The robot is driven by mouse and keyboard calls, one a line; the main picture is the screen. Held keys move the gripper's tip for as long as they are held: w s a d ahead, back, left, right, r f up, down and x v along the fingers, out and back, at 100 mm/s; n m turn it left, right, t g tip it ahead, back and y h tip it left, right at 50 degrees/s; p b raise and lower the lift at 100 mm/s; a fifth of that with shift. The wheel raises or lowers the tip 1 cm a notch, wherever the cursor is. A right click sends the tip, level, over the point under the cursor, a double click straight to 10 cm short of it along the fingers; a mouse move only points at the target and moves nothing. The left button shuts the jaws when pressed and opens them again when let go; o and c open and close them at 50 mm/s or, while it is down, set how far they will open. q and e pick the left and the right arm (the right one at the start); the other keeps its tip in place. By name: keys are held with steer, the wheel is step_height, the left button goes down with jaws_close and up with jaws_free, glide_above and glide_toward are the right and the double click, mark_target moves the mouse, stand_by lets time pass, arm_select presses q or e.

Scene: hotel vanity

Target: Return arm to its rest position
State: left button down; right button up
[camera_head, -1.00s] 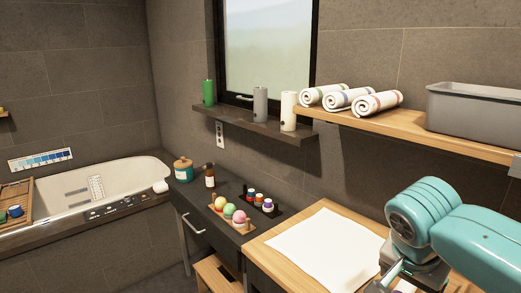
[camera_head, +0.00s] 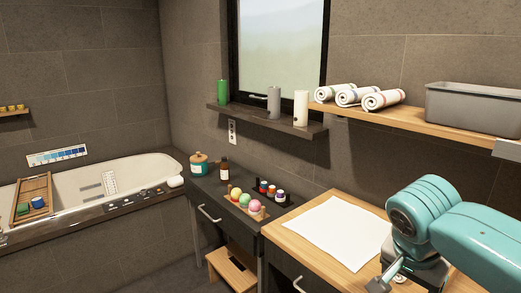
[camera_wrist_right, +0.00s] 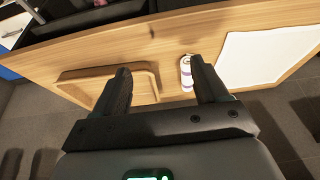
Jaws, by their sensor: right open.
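My right arm, teal, comes in at the lower right of the head view. Its gripper (camera_head: 384,278) is low at the bottom, beside the wooden counter (camera_head: 300,243). In the right wrist view my right gripper (camera_wrist_right: 160,68) is open, with nothing between its two dark fingers. Beyond the fingers is the wooden counter with a tray-like wooden piece (camera_wrist_right: 105,75). A small white and purple bottle (camera_wrist_right: 186,75) shows beside the right finger; whether they touch is unclear. My left gripper is not in view.
A white sheet (camera_head: 340,232) lies on the counter. The dark vanity (camera_head: 210,187) holds coloured balls (camera_head: 244,200), small bottles and a teal jar (camera_head: 199,164). A shelf above carries rolled towels (camera_head: 358,96) and a grey bin (camera_head: 470,106). A bathtub stands at left.

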steer(key=a+f+n+g+y+p, duration=0.1)
steer(key=a+f+n+y+p, duration=0.3)
steer(key=f, duration=0.7)
steer(key=a+f+n+g+y+p, duration=0.15)
steer(key=a+f, duration=0.45)
steer(key=f, duration=0.6)
steer(key=s+a+f+n+y+p, duration=0.1)
steer(key=s+a+f, duration=0.1)
steer(key=s+f, duration=0.4)
steer(key=s+a+f+n+y+p, duration=0.1)
steer(key=s+a+f+p, duration=0.1)
steer(key=s+f, duration=0.5)
steer(key=s, duration=0.4)
steer(key=shift+s+a, duration=0.25)
